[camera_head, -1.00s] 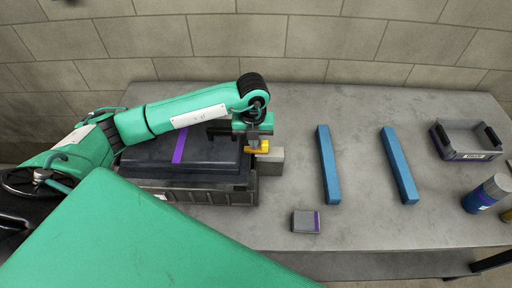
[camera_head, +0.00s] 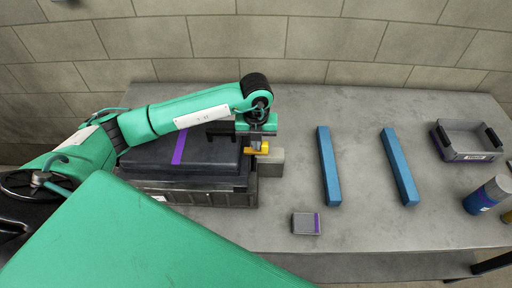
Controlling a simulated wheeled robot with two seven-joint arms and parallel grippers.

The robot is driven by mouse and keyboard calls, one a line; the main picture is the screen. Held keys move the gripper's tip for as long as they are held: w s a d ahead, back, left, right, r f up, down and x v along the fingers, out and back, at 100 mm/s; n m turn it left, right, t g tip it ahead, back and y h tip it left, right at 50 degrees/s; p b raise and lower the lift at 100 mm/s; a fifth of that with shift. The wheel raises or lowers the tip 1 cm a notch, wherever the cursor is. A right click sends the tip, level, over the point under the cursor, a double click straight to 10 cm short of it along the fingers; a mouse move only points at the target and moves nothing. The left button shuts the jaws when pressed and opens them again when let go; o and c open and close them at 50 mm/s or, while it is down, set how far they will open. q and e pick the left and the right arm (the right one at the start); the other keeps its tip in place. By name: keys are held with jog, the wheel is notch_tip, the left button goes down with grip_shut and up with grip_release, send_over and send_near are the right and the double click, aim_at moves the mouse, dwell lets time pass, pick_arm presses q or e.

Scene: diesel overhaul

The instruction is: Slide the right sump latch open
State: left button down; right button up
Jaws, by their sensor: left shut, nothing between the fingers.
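The sump (camera_head: 200,160) is a black box with a purple stripe on its lid, sitting in a dark base (camera_head: 210,196) at the left of the bench. A yellow latch (camera_head: 263,149) shows at its right end, beside a grey block (camera_head: 271,162). My left gripper (camera_head: 257,146) points down at the latch from above, shut with nothing between its fingers. It is at or right beside the yellow part; I cannot tell if they touch. My arm hides the back of the sump. My right gripper is not in view.
Two blue bars (camera_head: 328,166) (camera_head: 400,166) lie on the bench. A small grey box (camera_head: 306,223) is near the front. A grey tray (camera_head: 467,140) and a blue cylinder (camera_head: 481,198) stand at the right. The bench (camera_head: 362,222) is clear between them.

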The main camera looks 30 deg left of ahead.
pick_arm(q)
jog(key=shift+w+d, duration=0.2)
jog(key=shift+d, duration=0.2)
jog(key=shift+w+d, duration=0.15)
jog(key=shift+d, duration=0.2)
jog(key=shift+w+d+b, duration=0.25)
jog(key=shift+w+d, duration=0.05)
jog(key=shift+d, duration=0.3)
jog(key=shift+w+d+b, duration=0.25)
jog(key=shift+w+d, duration=0.05)
jog(key=shift+d, duration=0.3)
jog(key=shift+s+a, duration=0.2)
jog(key=shift+a, duration=0.2)
jog(key=shift+r+p, duration=2.15)
jog(key=shift+r, duration=1.85)
